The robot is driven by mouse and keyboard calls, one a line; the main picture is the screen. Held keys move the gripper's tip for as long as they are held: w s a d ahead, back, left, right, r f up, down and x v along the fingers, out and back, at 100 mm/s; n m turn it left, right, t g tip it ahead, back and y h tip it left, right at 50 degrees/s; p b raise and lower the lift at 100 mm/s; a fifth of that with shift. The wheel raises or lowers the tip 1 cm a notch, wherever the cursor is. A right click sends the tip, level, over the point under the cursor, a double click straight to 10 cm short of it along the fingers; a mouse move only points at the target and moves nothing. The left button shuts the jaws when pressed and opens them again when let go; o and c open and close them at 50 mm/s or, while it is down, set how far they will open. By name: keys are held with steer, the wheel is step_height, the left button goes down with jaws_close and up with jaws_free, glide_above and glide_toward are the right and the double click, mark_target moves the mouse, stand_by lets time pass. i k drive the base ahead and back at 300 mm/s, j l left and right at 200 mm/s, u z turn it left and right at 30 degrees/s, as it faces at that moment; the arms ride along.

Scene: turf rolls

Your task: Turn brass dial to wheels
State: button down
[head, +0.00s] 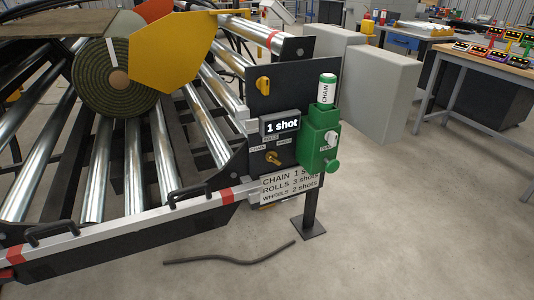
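The dial's pointer is too small to read with certainty. A white chart (288,187) below lists CHAIN 1 shot, ROLLS 3 shots and WHEELS 2 shots. A green dispenser (317,140) beside the dial holds a canister (327,89) labelled CHAIN. My gripper is not in view.
A roller conveyor (135,165) with a turf roll (115,78) fills the left. A yellow knob (263,85) is higher on the panel. A dark hose (235,261) lies on the floor. Grey boxes (375,90) and a workbench (480,70) stand behind. Floor at front right is clear.

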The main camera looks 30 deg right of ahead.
mark_target(271, 156)
steer(key=l+z, duration=0.1)
steer(key=z, duration=0.35)
steer(key=i+z, duration=0.15)
steer(key=z, duration=0.25)
steer(key=l+z, duration=0.15)
steer(key=z, duration=0.3)
steer(key=i+z, duration=0.15)
steer(key=z, duration=0.25)
